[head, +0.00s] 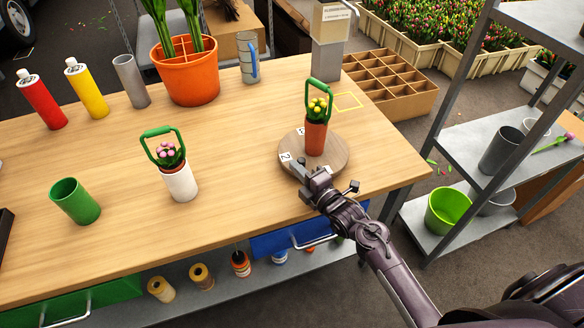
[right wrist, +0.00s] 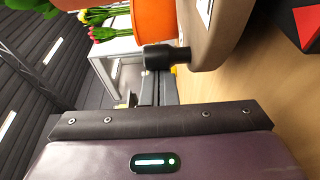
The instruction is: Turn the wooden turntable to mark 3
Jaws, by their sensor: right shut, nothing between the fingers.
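The round wooden turntable (head: 340,158) lies on the table at the right. A brown-orange pot (head: 315,138) with yellow tulips and a green handle stands upright on it. White tags sit on its left side; the near one (head: 286,157) reads 2, and the farther one (head: 301,131) is too small to read surely. My right gripper (head: 303,170) is shut and empty at the turntable's near-left rim; contact is unclear. In the right wrist view, the turntable's edge (right wrist: 218,45) is close, with a dark cylindrical knob (right wrist: 165,57) beside my fingers. My left gripper is not in view.
A white pot (head: 179,184) with pink tulips and a green cup (head: 75,202) stand left. An orange bucket (head: 190,78), a grey cup (head: 131,82) and spray cans stand behind. A grey metal shelf (head: 470,160) stands right. The table between white pot and turntable is clear.

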